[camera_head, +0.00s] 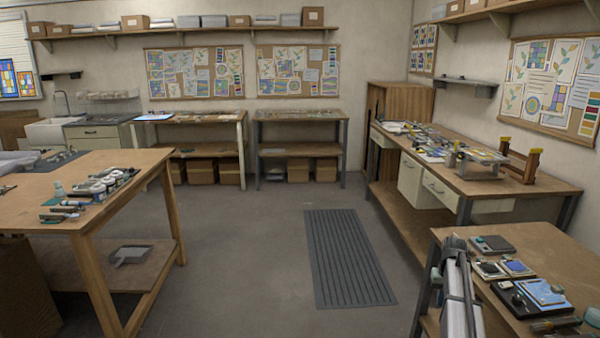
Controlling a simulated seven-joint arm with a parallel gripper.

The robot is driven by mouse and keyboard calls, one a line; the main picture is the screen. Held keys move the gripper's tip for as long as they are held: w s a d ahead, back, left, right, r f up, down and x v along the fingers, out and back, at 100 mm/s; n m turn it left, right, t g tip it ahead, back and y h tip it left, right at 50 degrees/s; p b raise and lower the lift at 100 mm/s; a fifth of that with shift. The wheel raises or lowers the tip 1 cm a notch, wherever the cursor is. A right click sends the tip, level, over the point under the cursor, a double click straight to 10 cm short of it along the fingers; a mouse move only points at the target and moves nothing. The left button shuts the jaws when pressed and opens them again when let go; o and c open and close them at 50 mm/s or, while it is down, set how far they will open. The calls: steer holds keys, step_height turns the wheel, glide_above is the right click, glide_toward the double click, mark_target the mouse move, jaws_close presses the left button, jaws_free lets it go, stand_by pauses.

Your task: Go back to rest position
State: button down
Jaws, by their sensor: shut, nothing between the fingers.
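No gripper fingers can be made out in the head view, and I cannot say where my gripper is relative to the tables. A pale grey and dark upright form rises from the bottom edge at the left side of the near right table. It may be part of my arm, but I cannot tell for sure. No held object is seen.
The near right table (530,240) carries a blue-topped item (543,292) and small tools. A wooden workbench (100,225) with bottles and tools stands left. A long bench (530,186) lines the right wall. A ribbed mat (348,258) lies on the clear floor (240,260) between.

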steer(key=s+a+f+n, duration=0.1)
steer(key=s+a+f, duration=0.5)
steer(key=a, duration=0.5)
steer(key=s+a+f+n, duration=0.2)
steer(key=s+a+f, duration=0.2)
steer(key=s+a, duration=0.6)
steer(key=s+a+f+n, duration=0.1)
steer(key=s+a+f, duration=0.45)
steer(key=a, duration=0.75)
steer(key=s+f+g, duration=0.3)
steer(key=s+f, duration=0.7)
steer(key=s, duration=0.4)
steer(key=s+f+g, duration=0.3)
steer(key=s+f, duration=0.8)
steer(key=s, duration=0.3)
steer(key=shift+s+a+g, duration=0.15)
steer(key=shift+s+g, duration=0.25)
